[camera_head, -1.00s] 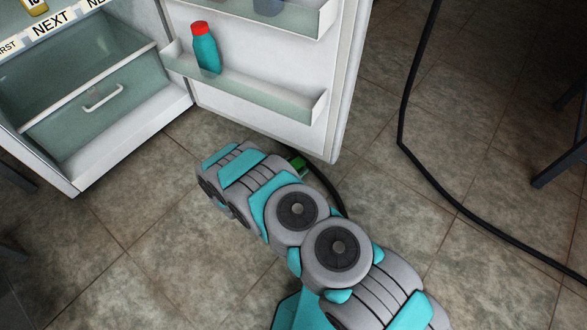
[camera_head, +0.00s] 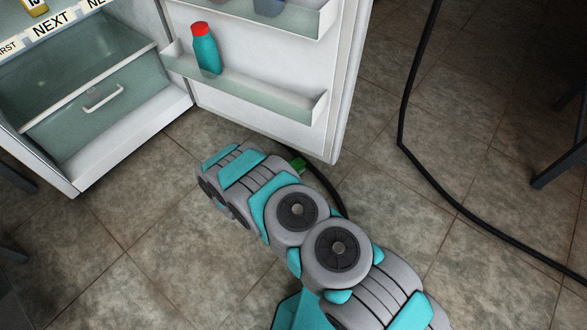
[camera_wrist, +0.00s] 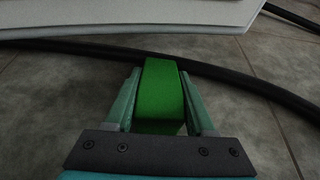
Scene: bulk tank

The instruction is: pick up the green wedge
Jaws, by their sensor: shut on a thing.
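The green wedge (camera_wrist: 162,95) sits between the two fingers of my gripper (camera_wrist: 162,100) in the wrist view, with a finger against each side. My gripper is shut on it. In the head view only a small part of the green wedge (camera_head: 298,165) shows past my arm, near the lower edge of the open fridge door. My gripper itself is hidden behind my arm there. I cannot tell whether the wedge touches the floor.
The open fridge door (camera_head: 260,85) stands just beyond the wedge, and its lower edge (camera_wrist: 130,29) spans the top of the wrist view. A black hose (camera_wrist: 230,79) runs along the tiled floor behind the wedge. Another stretch of hose (camera_head: 425,172) lies at right.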

